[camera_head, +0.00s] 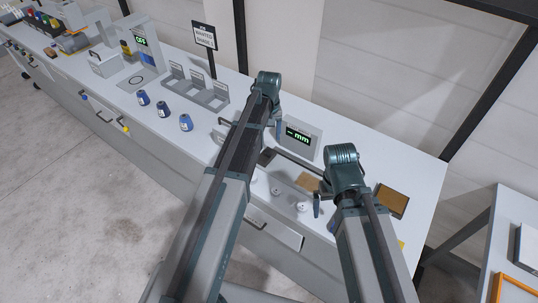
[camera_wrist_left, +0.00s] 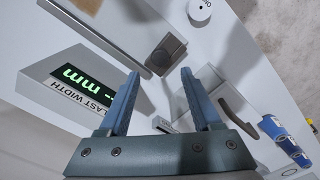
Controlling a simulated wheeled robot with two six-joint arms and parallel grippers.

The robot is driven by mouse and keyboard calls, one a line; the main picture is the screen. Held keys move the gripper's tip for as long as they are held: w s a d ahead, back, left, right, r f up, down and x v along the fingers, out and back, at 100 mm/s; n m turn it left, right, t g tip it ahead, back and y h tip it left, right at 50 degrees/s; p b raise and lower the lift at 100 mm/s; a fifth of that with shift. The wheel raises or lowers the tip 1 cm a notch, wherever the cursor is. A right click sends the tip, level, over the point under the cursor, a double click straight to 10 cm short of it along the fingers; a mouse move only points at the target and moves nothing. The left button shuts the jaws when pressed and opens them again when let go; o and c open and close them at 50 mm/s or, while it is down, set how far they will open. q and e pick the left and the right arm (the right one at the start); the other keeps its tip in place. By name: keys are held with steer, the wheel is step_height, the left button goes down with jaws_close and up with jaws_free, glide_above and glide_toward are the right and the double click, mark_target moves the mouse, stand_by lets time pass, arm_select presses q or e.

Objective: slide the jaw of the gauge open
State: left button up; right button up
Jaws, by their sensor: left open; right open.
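The gauge has a grey display unit (camera_head: 302,140) reading "-- mm"; in the left wrist view its display (camera_wrist_left: 82,80) is labelled "LAST WIDTH". My right gripper (camera_head: 318,203) is open over the bench's right part.
White round pieces (camera_head: 301,207) and a tan board (camera_head: 308,182) lie near my right gripper. A brown tray (camera_head: 391,201) is at the right end. The bench's back right (camera_head: 380,155) is clear.

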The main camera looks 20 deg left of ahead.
mark_target(269, 150)
arm_select(q)
step_height(269, 150, down, 8)
steer(key=b, duration=0.6)
steer(key=shift+r, duration=0.2)
arm_select(e)
step_height(269, 150, down, 8)
steer(key=shift+r, duration=0.2)
arm_select(q)
jaws_close()
stand_by(0.4)
